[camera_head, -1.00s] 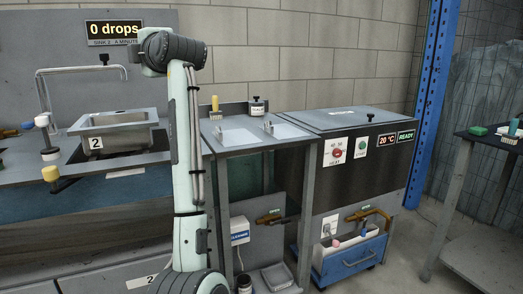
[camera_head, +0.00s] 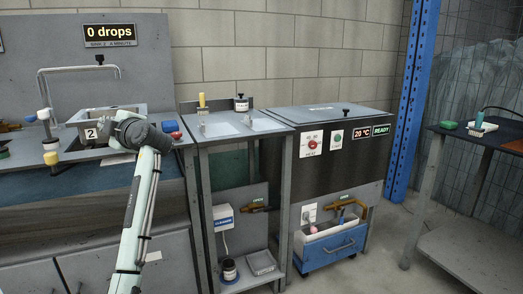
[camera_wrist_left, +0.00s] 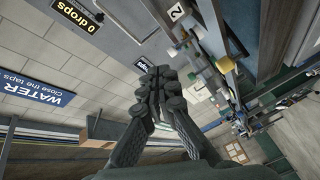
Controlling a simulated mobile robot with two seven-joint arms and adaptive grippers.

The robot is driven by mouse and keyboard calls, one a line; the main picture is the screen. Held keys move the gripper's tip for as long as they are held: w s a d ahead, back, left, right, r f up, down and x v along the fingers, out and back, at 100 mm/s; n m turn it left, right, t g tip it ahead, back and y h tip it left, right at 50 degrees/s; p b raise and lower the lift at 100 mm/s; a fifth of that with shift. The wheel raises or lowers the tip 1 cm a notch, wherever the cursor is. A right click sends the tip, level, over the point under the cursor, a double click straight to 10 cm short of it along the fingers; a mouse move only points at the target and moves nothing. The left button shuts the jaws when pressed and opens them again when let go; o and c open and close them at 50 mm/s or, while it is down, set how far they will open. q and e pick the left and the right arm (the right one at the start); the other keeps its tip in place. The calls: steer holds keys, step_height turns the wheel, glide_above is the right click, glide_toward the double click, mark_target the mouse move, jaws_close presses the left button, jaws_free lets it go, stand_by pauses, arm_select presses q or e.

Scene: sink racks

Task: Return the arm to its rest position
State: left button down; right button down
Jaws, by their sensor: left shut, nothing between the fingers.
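My left arm (camera_head: 139,215) rises from the bottom of the head view, leaning slightly right, and ends at a dark joint (camera_head: 138,132) in front of the sink. I cannot make out the fingers there. In the left wrist view my left gripper (camera_wrist_left: 163,82) shows its dark fingers closed together, with nothing between them. The wrist view is strongly tilted, with wall and signs on its left and the sink bench on its right. My right gripper is in neither view.
Sink 2 (camera_head: 92,120), partly covered by my arm, has a tap (camera_head: 80,69) over it. Floor is free beside the right table (camera_head: 440,130).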

arm_select(q)
steer(key=s+a+f+m+g+y, duration=0.1)
steer(key=s+a+f+m, duration=0.15)
steer(key=a+f, duration=0.55)
steer(key=s+a+f+m+g+y, duration=0.1)
steer(key=s+a+f+m+y, duration=0.15)
steer(key=a+f, duration=0.6)
steer(key=w+d+f+m+g+h, duration=0.1)
steer(key=d+f+m+h, duration=0.25)
steer(key=f+m, duration=0.2)
steer(key=w+d+f+m+h, duration=0.1)
steer(key=d+f+m+h, duration=0.1)
steer(key=f+m+h, duration=0.3)
steer(key=d+f+m+h, duration=0.4)
steer(key=d+f+m, duration=0.3)
steer(key=d+m, duration=0.1)
steer(key=s+d+f+g+h, duration=0.1)
steer(key=s+d+f, duration=0.3)
steer(key=s+f, duration=0.4)
steer(key=s+d+f+g, duration=0.1)
steer(key=s+d+f, duration=0.2)
steer(key=s, duration=0.7)
steer(key=s+d+f+m+g+h, duration=0.1)
steer(key=s+d+f, duration=0.3)
steer(key=s, duration=0.7)
steer(key=s+d+f+g+h, duration=0.1)
steer(key=s+d+f, duration=0.3)
steer(key=s+f, duration=0.3)
steer(key=s, duration=0.4)
steer(key=shift+g, duration=0.4)
